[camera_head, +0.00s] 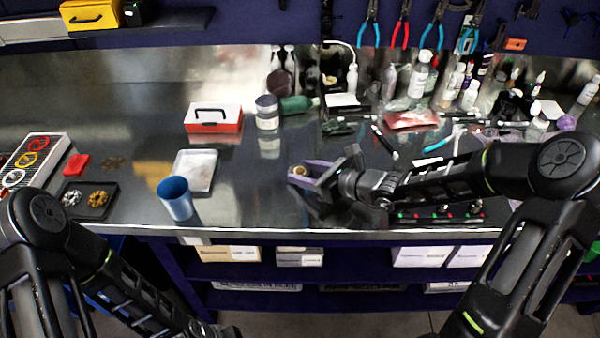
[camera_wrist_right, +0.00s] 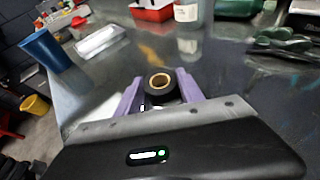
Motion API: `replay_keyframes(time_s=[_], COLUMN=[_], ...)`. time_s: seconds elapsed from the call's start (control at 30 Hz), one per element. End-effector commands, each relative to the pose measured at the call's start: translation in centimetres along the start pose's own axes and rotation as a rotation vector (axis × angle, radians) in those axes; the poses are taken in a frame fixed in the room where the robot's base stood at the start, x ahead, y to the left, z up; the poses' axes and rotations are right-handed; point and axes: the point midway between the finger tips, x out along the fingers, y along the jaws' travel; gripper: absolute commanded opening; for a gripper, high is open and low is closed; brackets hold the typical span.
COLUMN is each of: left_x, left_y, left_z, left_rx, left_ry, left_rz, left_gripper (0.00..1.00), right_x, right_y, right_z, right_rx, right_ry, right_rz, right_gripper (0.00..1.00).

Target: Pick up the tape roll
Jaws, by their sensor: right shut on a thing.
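The tape roll (camera_wrist_right: 159,82) is a small black roll with a tan core. In the right wrist view it sits between the two purple fingers of my right gripper (camera_wrist_right: 161,92), which is shut on it. In the head view the tape roll (camera_head: 300,171) shows as a small tan ring at the fingertips of my right gripper (camera_head: 304,174), over the front middle of the bench. I cannot tell whether the roll touches the bench top. My left arm comes in at the lower left, and its gripper is not clearly visible.
A blue cup (camera_head: 176,200), a white tray (camera_head: 194,170) and a red-and-white box (camera_head: 213,118) stand left of my right gripper. A jar (camera_head: 267,112) stands behind it. Bottles and tools crowd the right side. The bench top between cup and gripper is clear.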

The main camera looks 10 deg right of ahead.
Motion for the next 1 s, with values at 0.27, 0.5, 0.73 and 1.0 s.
replay_keyframes(time_s=[0.27, 0.5, 0.73, 1.0], left_x=[0.0, 0.0, -0.1, -0.5], left_y=[0.0, 0.0, 0.0, 0.2], left_z=[0.0, 0.0, 0.0, 0.1], left_rx=[0.0, 0.0, 0.0, -0.001], left_ry=[0.0, 0.0, 0.0, -0.002], left_rz=[0.0, 0.0, 0.0, -0.001], left_gripper=[0.51, 0.51, 0.51, 0.51], right_x=[0.0, 0.0, -0.6, -2.5], right_y=[0.0, 0.0, -0.1, 0.0], right_z=[0.0, 0.0, 1.4, 6.1], right_rx=[0.0, 0.0, -0.005, -0.007], right_ry=[0.0, 0.0, -0.001, -0.001], right_rz=[0.0, 0.0, -0.001, -0.002], right_gripper=[0.1, 0.05, 0.05, 0.05])
